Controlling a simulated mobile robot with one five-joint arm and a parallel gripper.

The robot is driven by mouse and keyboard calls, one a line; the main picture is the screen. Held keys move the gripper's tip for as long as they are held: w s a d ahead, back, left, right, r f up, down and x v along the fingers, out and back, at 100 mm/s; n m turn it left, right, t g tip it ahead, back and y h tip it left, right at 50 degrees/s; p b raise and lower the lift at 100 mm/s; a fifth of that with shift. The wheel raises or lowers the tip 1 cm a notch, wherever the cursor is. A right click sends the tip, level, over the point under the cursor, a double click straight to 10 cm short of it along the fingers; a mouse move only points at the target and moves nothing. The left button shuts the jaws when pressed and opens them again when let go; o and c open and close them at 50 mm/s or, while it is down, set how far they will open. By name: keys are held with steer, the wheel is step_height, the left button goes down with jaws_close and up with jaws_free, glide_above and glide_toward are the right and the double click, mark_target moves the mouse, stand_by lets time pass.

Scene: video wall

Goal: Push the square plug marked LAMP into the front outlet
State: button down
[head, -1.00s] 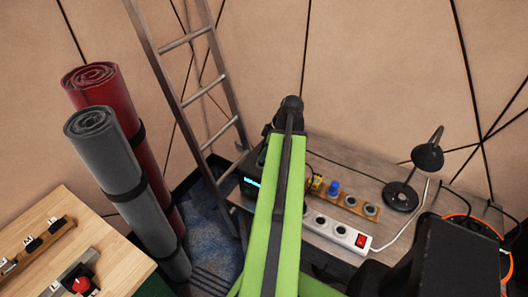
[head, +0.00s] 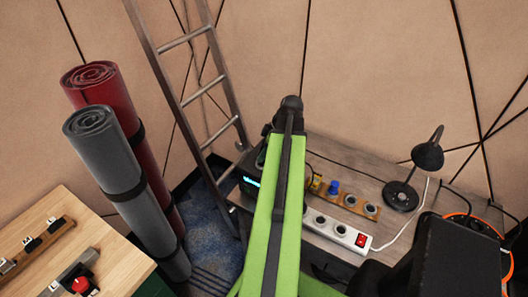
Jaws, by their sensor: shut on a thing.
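A white power strip (head: 344,232) with several round outlets and a red switch lies along the front of the grey wooden table. My green arm hides its left end. No plug marked LAMP can be made out. Small dark pieces with white tags (head: 31,244) stand in a wooden rack on the left table, their lettering too small to read. My arm reaches up the middle of the picture to a black joint. My gripper is hidden beyond the arm, so what it holds does not show.
A wooden strip (head: 349,201) with yellow and blue pieces sits behind the power strip. A black lamp (head: 402,194) stands at right, and a dark box with a lit display (head: 251,182) at left. Mat rolls (head: 106,157) and a ladder (head: 186,98) stand further left.

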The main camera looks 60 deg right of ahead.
steer(key=shift+f+b, duration=0.95)
stand_by(0.3)
steer(key=c, duration=0.9)
jaws_free()
steer(key=shift+o, duration=0.3)
steer(key=o, duration=0.4)
steer(key=shift+c, duration=0.2)
steer(key=shift+r, duration=0.1)
step_height(320, 180, up, 6)
steer(key=p, duration=0.6)
